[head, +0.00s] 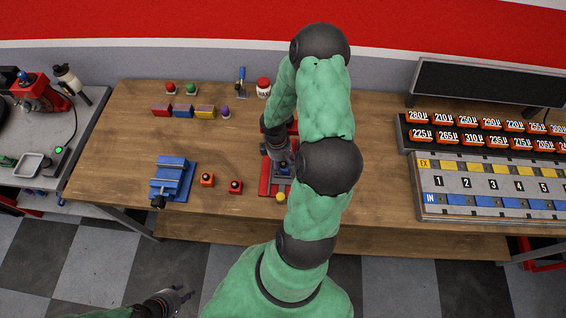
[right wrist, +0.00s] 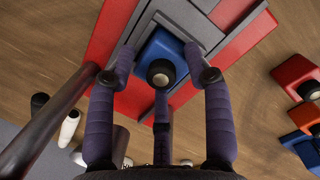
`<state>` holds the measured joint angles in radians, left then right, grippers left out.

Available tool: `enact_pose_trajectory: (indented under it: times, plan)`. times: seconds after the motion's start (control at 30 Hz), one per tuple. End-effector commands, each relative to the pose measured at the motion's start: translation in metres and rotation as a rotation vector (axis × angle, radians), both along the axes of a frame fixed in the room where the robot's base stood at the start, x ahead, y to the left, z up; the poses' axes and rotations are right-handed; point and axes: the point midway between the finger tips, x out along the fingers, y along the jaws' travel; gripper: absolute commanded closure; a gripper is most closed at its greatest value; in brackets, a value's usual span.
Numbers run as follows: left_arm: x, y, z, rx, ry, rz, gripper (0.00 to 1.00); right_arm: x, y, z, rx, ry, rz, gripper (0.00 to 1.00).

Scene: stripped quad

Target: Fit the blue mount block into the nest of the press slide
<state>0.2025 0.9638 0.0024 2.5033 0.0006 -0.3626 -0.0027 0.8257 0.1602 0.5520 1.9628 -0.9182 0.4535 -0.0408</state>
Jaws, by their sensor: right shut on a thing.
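The blue mount block (right wrist: 172,48) has a dark round knob with a pale top and sits between my right fingers in the right wrist view. My right gripper (right wrist: 160,68) is shut on it, with a finger on either side. Grey bars of the nest (right wrist: 228,42) lie close around the block on the red press (right wrist: 105,35); I cannot tell whether it is fully seated. In the head view my right gripper (head: 284,160) is over the red press (head: 265,183), and my arm hides much of it. My left gripper (head: 184,294) is open and empty, below the table's front edge.
A numbered rack (head: 480,185) fills the right side.

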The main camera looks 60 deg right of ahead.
Motion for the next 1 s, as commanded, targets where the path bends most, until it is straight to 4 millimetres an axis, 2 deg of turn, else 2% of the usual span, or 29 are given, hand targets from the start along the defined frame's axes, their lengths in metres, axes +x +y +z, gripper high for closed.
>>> enact_pose_trajectory:
  times: [0.17,0.2,0.27,0.73,0.87,1.0]
  plan:
    - [0.0,0.0,-0.004,0.0,0.0,0.0,0.6,0.0,0.0,-0.003,0.0,0.0,0.0,0.95]
    - [0.0,0.0,-0.003,0.0,0.0,0.0,0.6,0.0,0.0,-0.003,0.0,0.0,0.0,0.4]
    - [0.0,0.0,-0.003,0.0,0.0,0.0,0.6,0.0,0.0,-0.003,0.0,0.0,0.0,0.25]
    - [0.0,0.0,0.002,0.0,0.0,0.0,0.6,0.001,0.0,0.004,-0.001,-0.001,0.0,0.25]
    - [0.0,0.0,0.005,0.0,0.0,0.0,0.6,0.004,0.0,0.024,-0.004,-0.003,0.0,0.25]
    - [0.0,0.0,0.01,0.0,0.0,0.0,0.6,0.008,0.001,0.053,-0.003,-0.004,-0.001,0.25]
